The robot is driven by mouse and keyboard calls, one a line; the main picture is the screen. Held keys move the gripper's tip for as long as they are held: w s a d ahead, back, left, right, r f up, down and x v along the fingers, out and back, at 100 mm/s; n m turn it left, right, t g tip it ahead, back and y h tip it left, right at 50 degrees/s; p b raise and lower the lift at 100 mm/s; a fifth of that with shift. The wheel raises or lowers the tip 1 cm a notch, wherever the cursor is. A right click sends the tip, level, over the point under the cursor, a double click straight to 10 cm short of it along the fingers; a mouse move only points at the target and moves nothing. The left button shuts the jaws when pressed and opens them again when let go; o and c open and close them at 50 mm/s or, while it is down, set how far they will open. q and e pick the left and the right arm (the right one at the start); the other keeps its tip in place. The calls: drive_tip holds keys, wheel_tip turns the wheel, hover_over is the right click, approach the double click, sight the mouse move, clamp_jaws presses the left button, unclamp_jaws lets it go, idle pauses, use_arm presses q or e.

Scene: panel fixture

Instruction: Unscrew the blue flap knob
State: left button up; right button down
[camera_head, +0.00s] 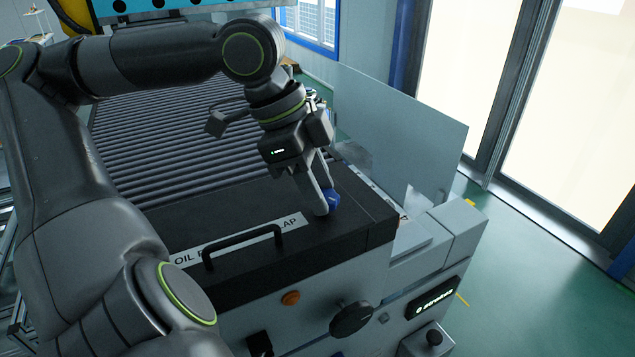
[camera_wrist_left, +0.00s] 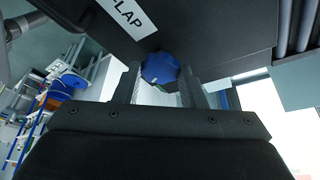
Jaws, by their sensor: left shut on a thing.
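The blue flap knob (camera_head: 332,198) sits on the right end of the black flap (camera_head: 345,225), near its corner. My left gripper (camera_head: 325,205) comes down on it from above, tilted, and is shut on the knob. In the left wrist view the knob (camera_wrist_left: 160,69) is a faceted blue disc between the two fingertips (camera_wrist_left: 158,80), against the dark flap. The fingers hide part of the knob in the head view. My right gripper is in neither view.
A black handle (camera_head: 243,245) and a white label (camera_head: 240,240) are on the flap left of the knob. A roller conveyor (camera_head: 170,135) lies behind. A clear panel (camera_head: 400,125) stands behind right.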

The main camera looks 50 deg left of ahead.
use_arm(q)
drive_tip(key=shift+n, duration=0.6)
drive_tip(key=shift+d+n+t+y, duration=0.1)
drive_tip(key=shift+n+t+y, duration=0.2)
drive_tip(key=shift+n, duration=0.1)
drive_tip(key=shift+s+r+n+y+p, duration=0.15)
drive_tip(key=shift+n+y+p, duration=0.5)
drive_tip(key=shift+n, duration=0.55)
drive_tip(key=shift+n+t+p, duration=0.3)
drive_tip(key=shift+n+p, duration=0.2)
drive_tip(key=shift+n, duration=0.6)
drive_tip(key=shift+d+n+t+y+b, duration=0.15)
drive_tip(key=shift+n+y+b, duration=0.25)
drive_tip(key=shift+n, duration=0.45)
drive_tip(key=shift+d+n+t+y+b, duration=0.15)
drive_tip(key=shift+n+y, duration=0.3)
drive_tip(key=shift+n, duration=0.4)
drive_tip(key=shift+a, duration=0.1)
